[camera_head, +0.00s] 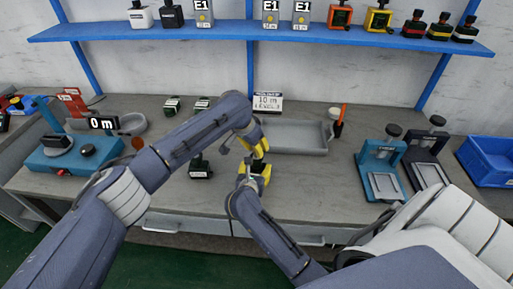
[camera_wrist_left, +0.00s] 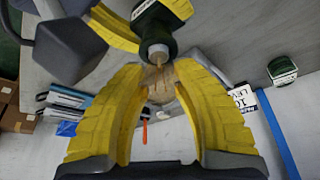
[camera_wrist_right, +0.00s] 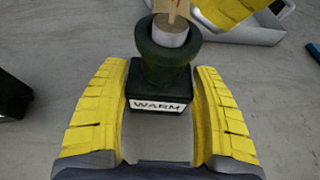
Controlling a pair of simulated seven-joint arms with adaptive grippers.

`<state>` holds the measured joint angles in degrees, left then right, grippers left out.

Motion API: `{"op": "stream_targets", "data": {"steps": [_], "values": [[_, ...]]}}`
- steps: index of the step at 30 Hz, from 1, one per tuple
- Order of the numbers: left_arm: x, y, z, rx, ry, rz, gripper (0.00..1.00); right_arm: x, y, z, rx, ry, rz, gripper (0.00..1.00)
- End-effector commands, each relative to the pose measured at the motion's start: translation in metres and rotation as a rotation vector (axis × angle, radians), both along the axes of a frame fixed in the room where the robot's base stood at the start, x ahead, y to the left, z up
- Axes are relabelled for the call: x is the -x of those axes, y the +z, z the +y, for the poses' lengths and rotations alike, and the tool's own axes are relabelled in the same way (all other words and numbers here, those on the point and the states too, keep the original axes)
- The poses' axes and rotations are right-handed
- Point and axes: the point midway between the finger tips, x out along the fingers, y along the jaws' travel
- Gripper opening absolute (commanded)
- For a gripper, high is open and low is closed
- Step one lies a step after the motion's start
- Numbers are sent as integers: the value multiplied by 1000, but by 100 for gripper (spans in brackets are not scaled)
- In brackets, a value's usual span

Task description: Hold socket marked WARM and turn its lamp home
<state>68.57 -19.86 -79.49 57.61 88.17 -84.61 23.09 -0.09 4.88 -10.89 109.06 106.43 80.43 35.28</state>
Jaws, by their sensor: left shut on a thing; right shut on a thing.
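The dark green socket marked WARM (camera_wrist_right: 160,85) stands upright between the yellow fingers of my right gripper (camera_wrist_right: 160,72), which is shut on it. Its white label faces the right wrist camera. A tan lamp (camera_wrist_left: 160,88) with a grey cap (camera_wrist_left: 158,52) sits at the socket's mouth, in line with it. How deep the cap goes in I cannot tell. My left gripper (camera_wrist_left: 160,72) is shut on the lamp, fingers on either side. In the head view, the left gripper (camera_head: 257,146) is just above the right gripper (camera_head: 260,170), and they mostly hide the lamp and socket.
Another green socket (camera_head: 200,169) stands left of the grippers, with more (camera_head: 172,104) behind. A grey tray (camera_head: 285,147) lies behind. Two presses (camera_head: 381,168) and a blue bin (camera_head: 490,160) are on the right. A blue device (camera_head: 70,155) is on the left.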

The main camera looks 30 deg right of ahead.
Motion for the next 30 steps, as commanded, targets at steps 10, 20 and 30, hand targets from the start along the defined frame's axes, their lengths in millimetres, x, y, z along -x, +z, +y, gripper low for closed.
{"op": "stream_targets", "data": {"steps": [10, 20, 30], "values": [[-1, 1, -1, 1, -270, 4, 0, 1, -1, -1, -2, -2, 3, 26], [-1, 1, 0, 0, -419, 4, 0, 1, -2, -1, -2, -1, 5, 26], [-1, 2, -1, 2, -461, 3, 0, 1, -3, -1, -3, -2, 7, 26]]}}
